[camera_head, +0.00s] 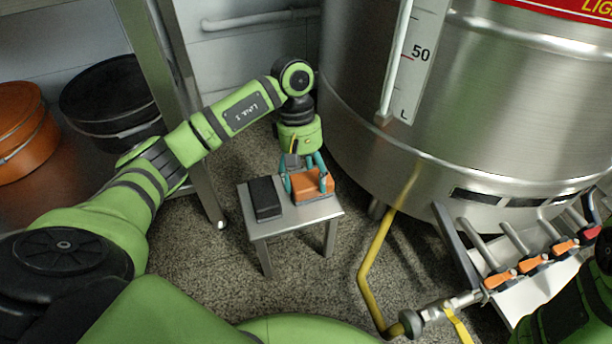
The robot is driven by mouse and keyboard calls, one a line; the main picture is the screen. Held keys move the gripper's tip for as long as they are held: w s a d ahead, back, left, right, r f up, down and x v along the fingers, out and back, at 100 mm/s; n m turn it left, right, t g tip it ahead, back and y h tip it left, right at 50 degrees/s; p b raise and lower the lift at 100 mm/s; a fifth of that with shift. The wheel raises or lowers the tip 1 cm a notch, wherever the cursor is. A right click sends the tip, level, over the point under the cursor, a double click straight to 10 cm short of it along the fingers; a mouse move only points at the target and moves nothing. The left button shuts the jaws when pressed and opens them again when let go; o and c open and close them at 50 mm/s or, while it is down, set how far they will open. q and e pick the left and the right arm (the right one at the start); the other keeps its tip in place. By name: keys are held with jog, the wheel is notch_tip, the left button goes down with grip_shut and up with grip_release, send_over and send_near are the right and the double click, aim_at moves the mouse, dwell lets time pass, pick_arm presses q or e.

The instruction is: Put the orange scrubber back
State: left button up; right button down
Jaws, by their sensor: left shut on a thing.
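The orange scrubber (312,188) is a block on the right half of a small metal stool (294,218). A black block (264,196) of similar shape sits beside it on the left half. My left gripper (307,185) has teal fingers and points down over the orange scrubber, shut on it. The scrubber appears at the level of the stool top; I cannot tell whether it touches it. The fingers hide part of the scrubber. My right arm shows only at the lower right edge; its gripper is out of view.
A large steel tank (470,110) stands close on the right. A yellow pipe (371,265) runs down from it. Orange-handled valves (533,264) are at the right.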

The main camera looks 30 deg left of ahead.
pick_arm(q)
jog(key=o, duration=1)
jog(key=shift+f, duration=0.1)
